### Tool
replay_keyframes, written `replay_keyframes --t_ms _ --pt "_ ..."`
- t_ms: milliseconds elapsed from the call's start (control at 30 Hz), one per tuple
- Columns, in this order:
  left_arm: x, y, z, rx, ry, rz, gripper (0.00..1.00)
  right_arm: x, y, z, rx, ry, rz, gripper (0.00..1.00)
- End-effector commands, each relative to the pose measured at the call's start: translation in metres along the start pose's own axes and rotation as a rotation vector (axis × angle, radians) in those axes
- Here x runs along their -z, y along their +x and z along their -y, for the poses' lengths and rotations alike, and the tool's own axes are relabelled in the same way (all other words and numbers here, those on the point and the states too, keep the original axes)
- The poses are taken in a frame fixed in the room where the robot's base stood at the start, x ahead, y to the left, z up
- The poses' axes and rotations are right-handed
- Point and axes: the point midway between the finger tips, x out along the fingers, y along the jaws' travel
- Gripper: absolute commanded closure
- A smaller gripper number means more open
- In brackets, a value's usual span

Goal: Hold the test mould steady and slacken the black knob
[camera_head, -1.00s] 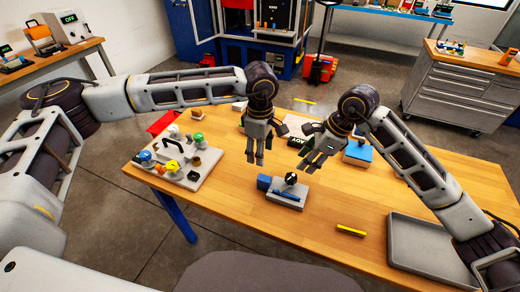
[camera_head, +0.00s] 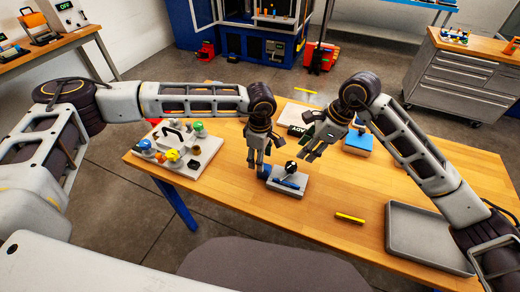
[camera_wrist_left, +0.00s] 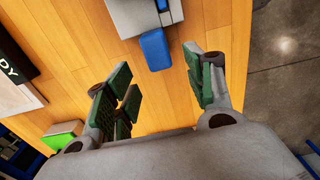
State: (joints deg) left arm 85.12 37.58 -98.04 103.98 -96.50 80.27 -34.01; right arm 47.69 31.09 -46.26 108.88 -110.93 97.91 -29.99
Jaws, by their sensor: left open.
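The test mould (camera_head: 289,188) is a small grey block with blue parts on the table. The black knob (camera_head: 291,166) stands upright on top of it. A blue piece sticks out at its left end; in the left wrist view this blue piece (camera_wrist_left: 155,49) and part of the grey mould (camera_wrist_left: 146,17) show ahead of the fingers. My left gripper (camera_head: 256,167) is open and empty, pointing down just left of the mould; the blue end lies beyond its fingertips. My right gripper (camera_head: 310,153) looks open and empty, above and right of the knob, apart from it.
A grey plate with a handle and coloured knobs (camera_head: 180,160) stands on the left of the table. An empty grey tray (camera_head: 430,237) lies at right, a yellow bar (camera_head: 349,218) in front. A blue box (camera_head: 358,142) and a READY display (camera_head: 298,130) stand behind my right gripper.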

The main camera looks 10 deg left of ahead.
Motion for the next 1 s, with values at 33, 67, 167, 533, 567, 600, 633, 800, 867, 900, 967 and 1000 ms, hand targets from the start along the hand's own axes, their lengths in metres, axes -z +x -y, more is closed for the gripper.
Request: replay_keyframes --t_ms 33,67,167,533,567,600,633,800,867,900,967,1000 --pt "0.0 0.007 0.0 0.002 0.0 -0.001 0.46 0.0 0.0 0.0 0.0 0.0 0.0 0.64" --pt "0.0 0.01 0.0 0.001 0.0 -0.001 0.46 0.0 0.0 0.0 0.0 0.0 0.0 0.64" --pt "0.0 0.022 0.001 0.002 0.0 -0.001 0.46 0.0 0.0 0.0 0.0 0.0 0.0 0.64" --pt "0.0 0.049 0.0 0.0 -0.001 0.0 0.46 0.0 0.0 0.0 0.0 0.0 0.0 0.64" --pt "0.0 0.05 0.0 0.0 -0.001 0.0 0.46 0.0 0.0 0.0 0.0 0.0 0.0 0.64" --pt "0.0 0.05 0.0 0.0 -0.001 0.0 0.46 0.0 0.0 0.0 0.0 0.0 0.0 0.64" --pt "0.0 0.05 0.0 0.0 -0.001 0.0 0.46 0.0 0.0 0.0 0.0 0.0 0.0 0.64" --pt "0.0 0.05 0.0 0.0 0.0 0.0 0.46 0.0 0.0 0.0 0.0 0.0 0.0 0.64" --pt "0.0 0.05 0.0 0.0 0.0 0.0 0.46 0.0 0.0 0.0 0.0 0.0 0.0 0.64" --pt "0.0 0.05 0.0 0.0 0.0 0.0 0.5 0.0 0.0 0.0 0.0 0.0 0.0 0.64" --pt "0.0 0.05 0.0 0.0 0.0 0.0 0.58 0.0 0.0 0.0 0.0 0.0 0.0 0.64" --pt "0.0 0.05 0.0 0.0 0.0 0.0 0.63 0.0 0.0 0.0 0.0 0.0 0.0 0.64"
